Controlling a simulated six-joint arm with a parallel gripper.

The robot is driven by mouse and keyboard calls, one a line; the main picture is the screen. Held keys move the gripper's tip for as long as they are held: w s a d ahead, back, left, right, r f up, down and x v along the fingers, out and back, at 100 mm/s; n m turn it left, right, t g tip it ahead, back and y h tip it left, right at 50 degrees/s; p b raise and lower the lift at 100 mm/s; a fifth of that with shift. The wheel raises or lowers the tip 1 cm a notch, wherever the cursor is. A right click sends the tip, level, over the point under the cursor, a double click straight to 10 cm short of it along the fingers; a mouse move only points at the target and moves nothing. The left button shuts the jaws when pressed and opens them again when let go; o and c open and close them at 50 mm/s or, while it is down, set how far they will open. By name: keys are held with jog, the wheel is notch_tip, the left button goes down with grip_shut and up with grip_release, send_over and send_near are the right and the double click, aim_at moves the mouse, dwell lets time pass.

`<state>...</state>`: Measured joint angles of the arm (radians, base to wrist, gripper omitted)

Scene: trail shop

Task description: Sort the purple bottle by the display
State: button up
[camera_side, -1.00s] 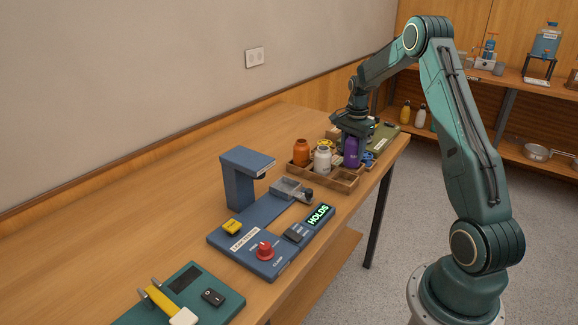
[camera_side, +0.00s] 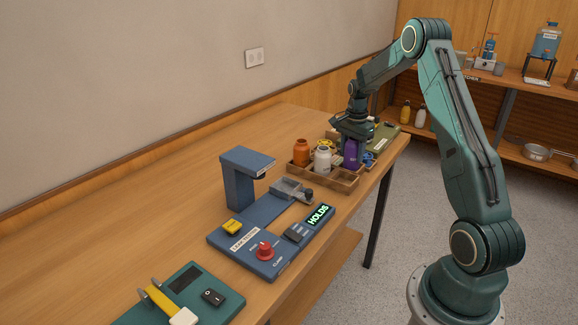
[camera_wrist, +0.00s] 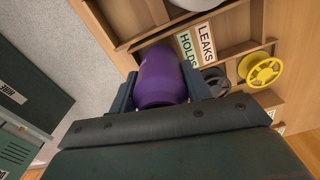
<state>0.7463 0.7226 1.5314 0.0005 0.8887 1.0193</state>
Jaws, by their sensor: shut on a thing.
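The purple bottle (camera_wrist: 160,78) sits between the two fingers of my gripper (camera_wrist: 160,92) in the wrist view. My gripper is shut on it. In the side view the purple bottle (camera_side: 351,154) is at the right part of the wooden tray (camera_side: 340,185), under my gripper (camera_side: 352,140). I cannot tell whether its base touches the tray. The display (camera_side: 319,215) on the blue leak station reads HOLDS. In the wrist view, a HOLDS label (camera_wrist: 188,49) and a LEAKS label (camera_wrist: 205,42) lie beside the bottle.
An orange bottle (camera_side: 302,153) and a white bottle (camera_side: 322,160) stand in the tray. A yellow wheel (camera_wrist: 263,72) and a dark wheel (camera_wrist: 215,80) lie nearby. The blue station (camera_side: 240,243) and a green board (camera_side: 190,290) are nearer the camera. The table's left side is clear.

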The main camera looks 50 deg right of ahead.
jog(key=shift+f, duration=0.95)
dwell(0.7)
jog(key=o, duration=1.6)
jog(key=shift+o, duration=0.2)
jog(key=shift+r, duration=0.15)
jog(key=shift+r, duration=3.9)
jog(key=shift+a+r, duration=0.1)
